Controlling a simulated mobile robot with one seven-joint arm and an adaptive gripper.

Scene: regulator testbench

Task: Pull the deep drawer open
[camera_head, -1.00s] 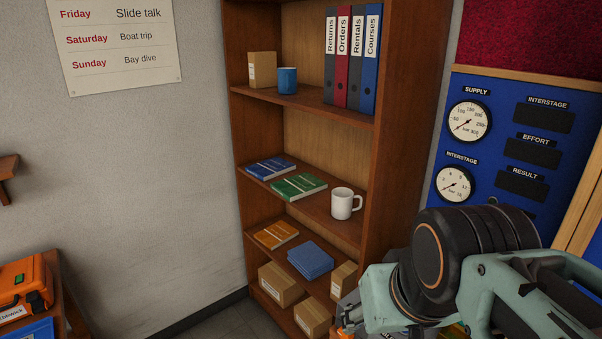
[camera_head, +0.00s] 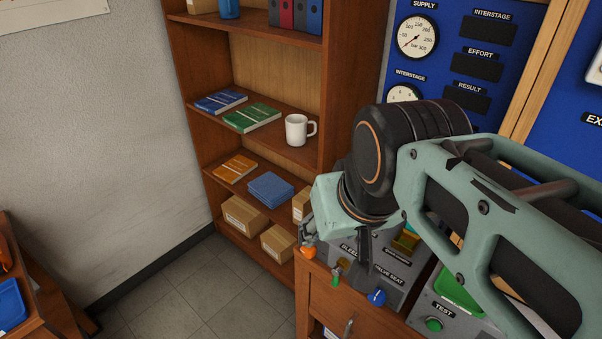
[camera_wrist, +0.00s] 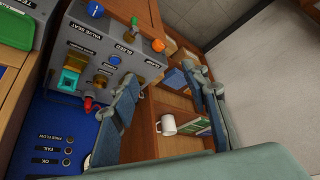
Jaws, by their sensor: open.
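A wooden drawer front (camera_head: 325,305) shows at the bottom of the head view, below the bench top, with a metal handle (camera_head: 349,327) near the picture's lower edge. Only its upper part is in view, and I cannot tell whether it is the deep drawer. My gripper (camera_wrist: 162,77) is open and empty in the wrist view, its two fingers spread wide. In the head view my arm hangs over the bench panel, above and apart from the handle, and the fingers are mostly hidden behind my arm.
The bench holds a grey panel (camera_head: 387,283) with coloured knobs and a green TEST button (camera_head: 434,324). A wooden bookcase (camera_head: 205,165) with books and a white mug (camera_head: 298,130) stands behind. Tiled floor (camera_head: 190,295) is clear left of the bench. An orange case edge shows far left.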

